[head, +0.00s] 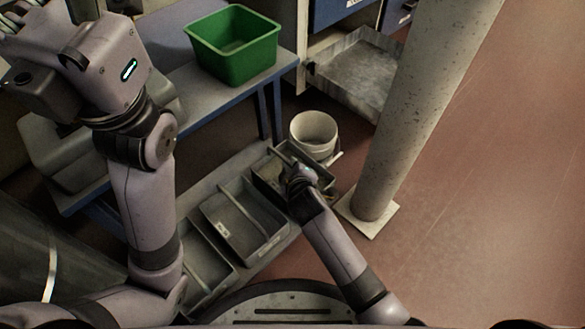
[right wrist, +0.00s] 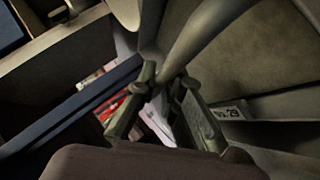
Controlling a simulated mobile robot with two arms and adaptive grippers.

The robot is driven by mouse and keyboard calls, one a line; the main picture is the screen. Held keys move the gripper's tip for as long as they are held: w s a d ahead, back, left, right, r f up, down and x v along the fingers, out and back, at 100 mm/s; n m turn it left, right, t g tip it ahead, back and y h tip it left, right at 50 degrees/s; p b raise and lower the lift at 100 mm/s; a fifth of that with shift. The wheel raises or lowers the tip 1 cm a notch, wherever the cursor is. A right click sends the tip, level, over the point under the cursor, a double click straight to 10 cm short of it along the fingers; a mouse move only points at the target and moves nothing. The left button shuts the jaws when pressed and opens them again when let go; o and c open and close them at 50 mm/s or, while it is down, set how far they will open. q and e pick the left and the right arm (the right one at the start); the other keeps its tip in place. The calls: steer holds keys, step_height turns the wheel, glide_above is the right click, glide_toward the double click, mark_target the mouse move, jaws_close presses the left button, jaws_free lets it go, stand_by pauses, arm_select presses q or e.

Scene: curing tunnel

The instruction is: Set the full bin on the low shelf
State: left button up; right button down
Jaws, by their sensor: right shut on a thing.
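A grey bin (head: 266,180) with a bar handle is at the far right end of the low shelf (head: 262,267) in the head view. My right gripper (head: 290,170) reaches down over it and is shut on its handle (right wrist: 188,45), which also shows in the right wrist view. The arm and hand hide much of this bin, so I cannot tell its contents or whether it rests on the shelf. My left gripper (head: 18,42) is raised at the upper left, cut by the picture's edge; its jaw opening is unclear.
Two other grey bins, a middle one (head: 232,222) and a nearer one (head: 205,262), sit on the low shelf. A white bucket (head: 313,130) and a pillar (head: 405,125) stand close to the held bin. A green bin (head: 235,50) is on the blue-edged table (head: 205,95). Floor at right is clear.

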steer(key=shift+r, duration=0.15)
steer(key=c, duration=1.7)
jaws_free()
